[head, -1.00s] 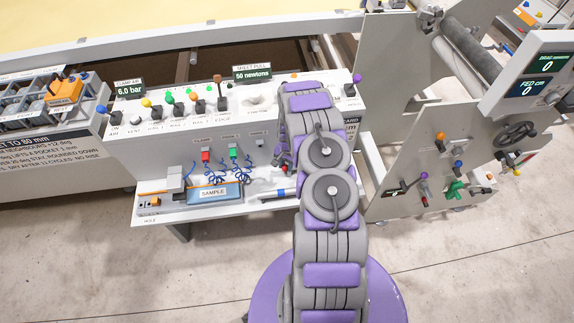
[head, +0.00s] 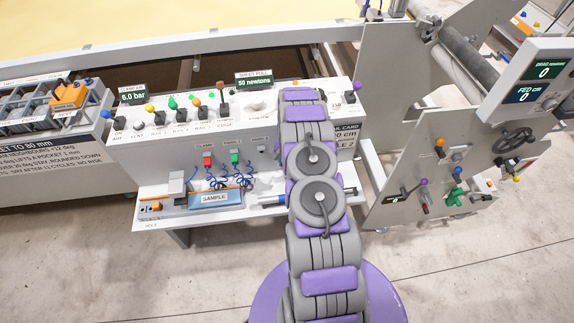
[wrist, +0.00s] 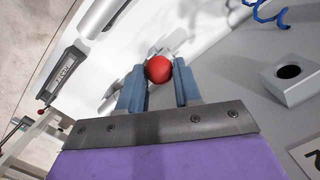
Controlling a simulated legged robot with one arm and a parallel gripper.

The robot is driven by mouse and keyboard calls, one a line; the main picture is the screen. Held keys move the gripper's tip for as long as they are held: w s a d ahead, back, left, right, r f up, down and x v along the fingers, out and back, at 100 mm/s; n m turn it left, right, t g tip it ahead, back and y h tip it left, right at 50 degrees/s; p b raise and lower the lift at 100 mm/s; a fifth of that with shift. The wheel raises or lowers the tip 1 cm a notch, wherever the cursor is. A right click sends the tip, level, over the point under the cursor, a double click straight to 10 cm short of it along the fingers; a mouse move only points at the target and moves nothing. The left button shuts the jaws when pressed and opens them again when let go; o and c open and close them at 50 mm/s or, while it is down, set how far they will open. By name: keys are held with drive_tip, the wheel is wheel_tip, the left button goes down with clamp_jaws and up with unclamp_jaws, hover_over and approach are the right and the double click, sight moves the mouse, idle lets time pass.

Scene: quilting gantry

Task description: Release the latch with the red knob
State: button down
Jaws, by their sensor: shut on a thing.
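The red knob (wrist: 158,68) is a round red ball, seen in the wrist view between the tips of my gripper's two blue-grey fingers. My gripper (wrist: 159,84) is shut on it. A grey metal piece shows just behind the knob; the rest of the latch is hidden or too small to make out. In the head view my arm covers the gripper and the held knob, at the right part of the white console (head: 185,150).
The wrist view shows a grey block with a dark hole (wrist: 289,72) at right and a blue coiled cord (wrist: 268,14) above. In the head view, a blue SAMPLE pad (head: 215,198) lies on the console shelf. A panel with several knobs (head: 440,185) stands right of my arm.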

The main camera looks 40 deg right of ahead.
drive_tip(key=shift+w+d+r, duration=0.1)
drive_tip(key=shift+w+r, duration=0.05)
drive_tip(key=shift+w, duration=0.45)
drive_tip(key=c, duration=1.1)
unclamp_jaws()
drive_tip(key=shift+c, duration=0.2)
drive_tip(key=o, duration=0.3)
drive_tip(key=shift+w+f, duration=0.15)
drive_tip(key=shift+f, duration=0.15)
drive_tip(key=shift+o, duration=0.3)
drive_tip(key=shift+r, duration=0.1)
drive_tip(key=shift+s, duration=0.2)
